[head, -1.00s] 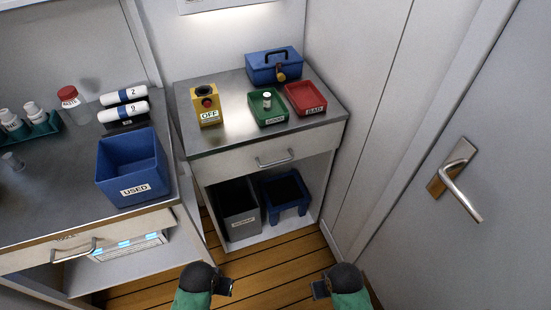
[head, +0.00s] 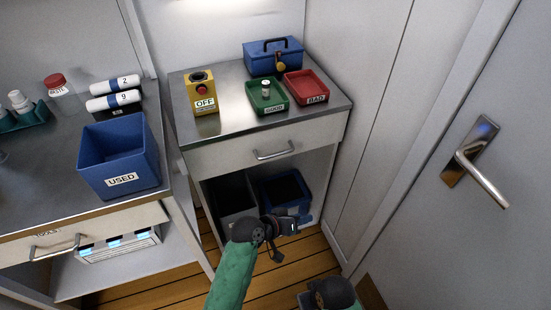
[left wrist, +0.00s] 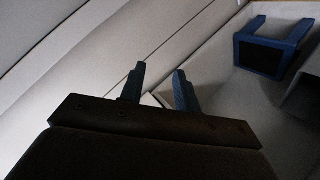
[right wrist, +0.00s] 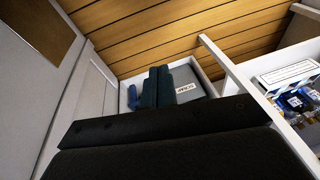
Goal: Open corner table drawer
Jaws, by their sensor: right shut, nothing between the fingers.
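The corner table's drawer (head: 225,153) has a pale front under the metal top and looks closed, flush with the cabinet. Its metal bar handle (head: 273,153) is on the front's middle. My left gripper (head: 290,227) is below the handle and apart from it, in front of the open lower compartment. Its two fingers stand apart with nothing clearly between them in the left wrist view (left wrist: 161,69). My right arm shows at the bottom of the head view, its fingers not clear there. In the right wrist view the right gripper (right wrist: 158,68) has its fingers together, empty.
On the corner table stand a yellow box with a red button (head: 202,92), a green tray (head: 267,107), a red tray (head: 306,87) and a blue toolbox (head: 272,57). A grey bin (head: 235,193) and a blue stool (head: 285,187) are below. A door handle (head: 482,178) juts out at right.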

